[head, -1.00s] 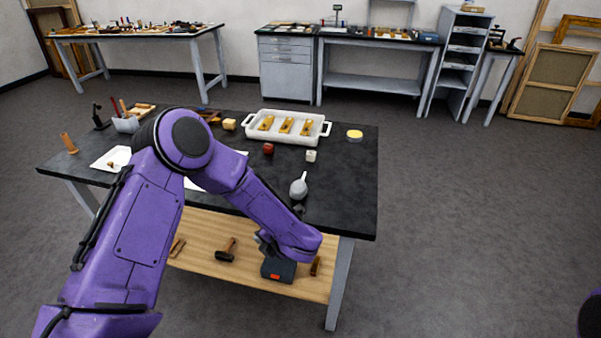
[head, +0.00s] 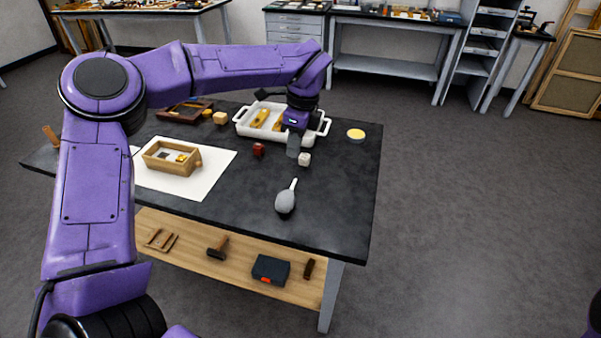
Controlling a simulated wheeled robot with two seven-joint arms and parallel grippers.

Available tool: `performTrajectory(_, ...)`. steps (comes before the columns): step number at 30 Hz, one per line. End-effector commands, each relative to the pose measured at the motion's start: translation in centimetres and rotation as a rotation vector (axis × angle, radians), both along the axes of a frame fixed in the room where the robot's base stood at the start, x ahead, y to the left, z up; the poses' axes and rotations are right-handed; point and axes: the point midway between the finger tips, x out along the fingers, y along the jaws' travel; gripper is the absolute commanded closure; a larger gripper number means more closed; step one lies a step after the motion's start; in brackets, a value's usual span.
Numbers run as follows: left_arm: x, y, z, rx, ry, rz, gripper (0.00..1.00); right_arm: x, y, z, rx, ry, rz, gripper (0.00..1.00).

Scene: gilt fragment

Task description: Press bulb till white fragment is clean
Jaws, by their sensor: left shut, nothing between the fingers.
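The grey rubber bulb (head: 285,201) lies on the black worktable, its thin nozzle pointing away and slightly right. A small white block (head: 304,160), which looks like the white fragment, sits on the table beyond the bulb. Whether its surface is dusty is too small to tell. My left gripper (head: 293,153) points down just left of the white block, in front of the white tray. It is shut and empty, apart from the bulb. Whether it touches the table or the block cannot be told. My right gripper is out of view.
The white tray (head: 327,127) holds gilt pieces, partly hidden by my gripper. A wooden box (head: 172,158) sits on white paper (head: 215,170). The table's right front is clear.

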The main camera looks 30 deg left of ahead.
Motion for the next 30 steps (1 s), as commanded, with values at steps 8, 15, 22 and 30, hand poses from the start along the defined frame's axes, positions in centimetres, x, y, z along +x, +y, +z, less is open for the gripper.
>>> performTrajectory(8, 0.2, -0.4, 0.0, 0.002, 0.001, -0.01, 1.0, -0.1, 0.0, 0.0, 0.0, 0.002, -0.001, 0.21)
performTrajectory(15, 0.1, -0.3, -0.7, 0.002, 0.003, -0.011, 1.0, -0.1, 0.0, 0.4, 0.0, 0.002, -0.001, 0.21)
performTrajectory(22, -0.6, 0.3, -4.9, 0.002, 0.006, -0.01, 1.0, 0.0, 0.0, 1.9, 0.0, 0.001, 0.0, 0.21)
performTrajectory(30, -1.4, 1.0, -10.4, 0.002, 0.005, -0.009, 1.0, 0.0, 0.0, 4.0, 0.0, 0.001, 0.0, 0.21)
